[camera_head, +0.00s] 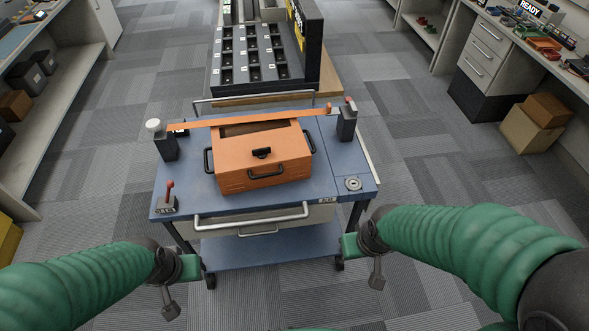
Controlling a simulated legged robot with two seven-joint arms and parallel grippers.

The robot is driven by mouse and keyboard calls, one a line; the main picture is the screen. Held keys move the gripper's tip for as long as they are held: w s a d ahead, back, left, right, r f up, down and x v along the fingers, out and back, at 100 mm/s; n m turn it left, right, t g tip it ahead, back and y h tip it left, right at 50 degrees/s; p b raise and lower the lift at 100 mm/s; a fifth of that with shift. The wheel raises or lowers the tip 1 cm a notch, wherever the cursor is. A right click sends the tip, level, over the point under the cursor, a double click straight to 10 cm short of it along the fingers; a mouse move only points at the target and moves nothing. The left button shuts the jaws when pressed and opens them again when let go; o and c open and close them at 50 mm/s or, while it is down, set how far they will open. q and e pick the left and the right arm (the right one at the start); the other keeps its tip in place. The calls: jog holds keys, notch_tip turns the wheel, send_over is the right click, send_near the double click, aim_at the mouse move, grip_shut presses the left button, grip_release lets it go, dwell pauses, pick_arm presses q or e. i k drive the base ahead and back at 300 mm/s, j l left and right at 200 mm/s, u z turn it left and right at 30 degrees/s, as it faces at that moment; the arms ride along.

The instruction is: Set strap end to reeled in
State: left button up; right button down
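An orange strap (235,120) stretches across the back of the blue cart top, above the rear of an orange case. Its left end lies at a dark post with a white knob (153,125). Its right end, with a small reddish piece (328,108), reaches close to a dark post (347,122) at the right; I cannot tell whether it is fastened there. My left gripper (170,300) hangs in front of the cart's left front corner. My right gripper (376,272) hangs off its right front corner. Both are apart from the strap; their finger openings are unclear.
The orange case (265,178) with dark handles stands mid-cart (335,187). A red-handled lever (168,195) is at the left front, a round fitting (353,184) at the right front. A slotted rack (250,55) stands behind. Shelves and benches line both sides; carpet between is clear.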

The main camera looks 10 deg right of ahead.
aim_at(330, 112)
jog(key=i+l+u, duration=0.45)
jog(key=i, duration=0.3)
jog(key=l, duration=0.1)
